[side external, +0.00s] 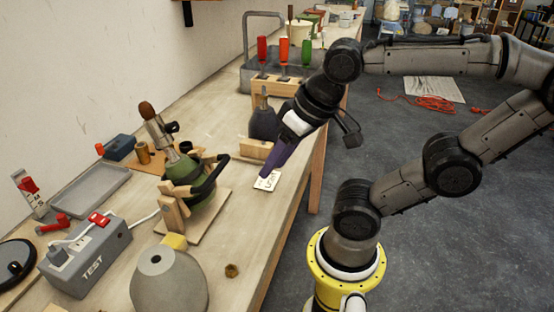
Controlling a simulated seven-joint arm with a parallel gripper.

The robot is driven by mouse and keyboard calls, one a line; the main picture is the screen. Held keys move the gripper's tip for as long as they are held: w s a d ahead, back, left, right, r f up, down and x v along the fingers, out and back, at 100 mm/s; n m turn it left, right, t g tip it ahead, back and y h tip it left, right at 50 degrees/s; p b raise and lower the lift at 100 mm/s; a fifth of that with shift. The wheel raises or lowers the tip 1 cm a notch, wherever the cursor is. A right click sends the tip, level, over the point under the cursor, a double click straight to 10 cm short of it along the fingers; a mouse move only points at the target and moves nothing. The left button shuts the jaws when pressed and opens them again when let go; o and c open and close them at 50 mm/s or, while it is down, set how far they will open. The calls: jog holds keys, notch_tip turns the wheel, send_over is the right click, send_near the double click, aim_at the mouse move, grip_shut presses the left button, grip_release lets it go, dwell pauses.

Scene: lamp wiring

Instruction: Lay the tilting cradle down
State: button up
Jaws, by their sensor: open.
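The cradle (171,210) stands on the bench left of centre, with light wooden blocks on a flat wooden base board (214,217). A green lamp body (207,193) sits in it, its metal neck (160,133) leaning up and to the left. A black curved handle or strap (212,178) passes over the green body. My gripper (266,173) has purple fingers pointing down, right of the cradle and apart from it. It is open, with nothing seen between the fingers. Its tips are near a white card (267,181), and their height above it is unclear.
A wooden block (255,149) and a dark bottle (263,124) stand behind my gripper. A screwdriver rack (282,88) is farther back. A grey cone (168,283) and the TEST box (86,258) stand in front. The bench's right edge is close to my gripper.

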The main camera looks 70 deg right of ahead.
grip_shut()
jog(key=m+t, duration=0.7)
jog(key=m, duration=0.7)
send_near(148, 106)
jog(key=x, duration=0.7)
jog(key=shift+s, duration=0.1)
